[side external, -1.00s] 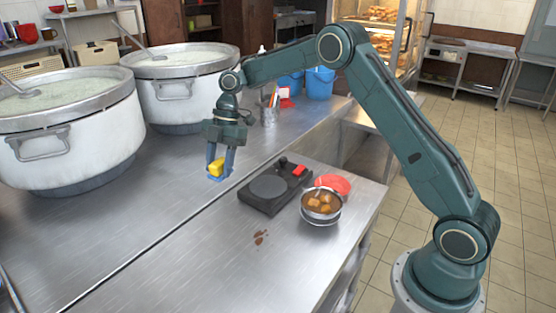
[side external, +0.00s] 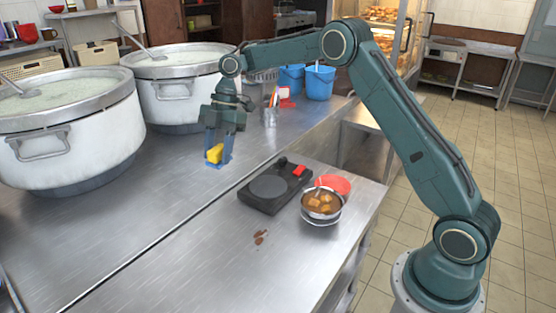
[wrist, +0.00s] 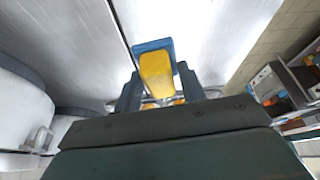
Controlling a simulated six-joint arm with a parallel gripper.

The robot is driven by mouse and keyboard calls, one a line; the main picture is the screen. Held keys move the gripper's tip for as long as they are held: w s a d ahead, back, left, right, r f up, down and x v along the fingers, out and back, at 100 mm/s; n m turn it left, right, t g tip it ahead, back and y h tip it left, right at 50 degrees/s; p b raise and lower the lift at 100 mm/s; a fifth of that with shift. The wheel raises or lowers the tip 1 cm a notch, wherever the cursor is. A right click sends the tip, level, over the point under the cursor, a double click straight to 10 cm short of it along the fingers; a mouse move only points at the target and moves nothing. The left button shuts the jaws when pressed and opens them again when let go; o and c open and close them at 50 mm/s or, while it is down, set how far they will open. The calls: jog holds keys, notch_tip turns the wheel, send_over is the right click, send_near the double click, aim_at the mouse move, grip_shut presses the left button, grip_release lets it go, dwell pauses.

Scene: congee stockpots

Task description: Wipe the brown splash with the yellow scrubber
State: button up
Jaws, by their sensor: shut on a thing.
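The yellow scrubber (side external: 215,154) is held between the fingers of my gripper (side external: 216,160), which is shut on it above the steel counter. In the wrist view the yellow scrubber (wrist: 156,75) shows with a blue part (wrist: 153,45) around its far end. The brown splash (side external: 260,237) lies on the front steel counter, below and to the right of my gripper in the side view. It is a few small brown spots. I cannot make out the splash in the wrist view.
A black hot plate (side external: 272,190), a bowl of brown food (side external: 321,204) and a red dish (side external: 333,184) stand right of the gripper. Two large stockpots (side external: 72,140) (side external: 185,95) stand left and behind. A utensil holder (side external: 271,116) is behind. The counter around the splash is clear.

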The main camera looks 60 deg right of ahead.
jog(key=shift+c, duration=1.1)
jog(key=shift+s+a+f, duration=0.1)
jog(key=shift+a, duration=0.05)
jog(key=shift+s+a+f, duration=0.25)
jog(key=shift+a+f, duration=0.05)
jog(key=s+a+f, duration=0.3)
jog(key=s+f, duration=0.8)
jog(key=shift+s+a, duration=0.35)
jog(key=shift+s, duration=0.05)
jog(key=shift+f, duration=0.25)
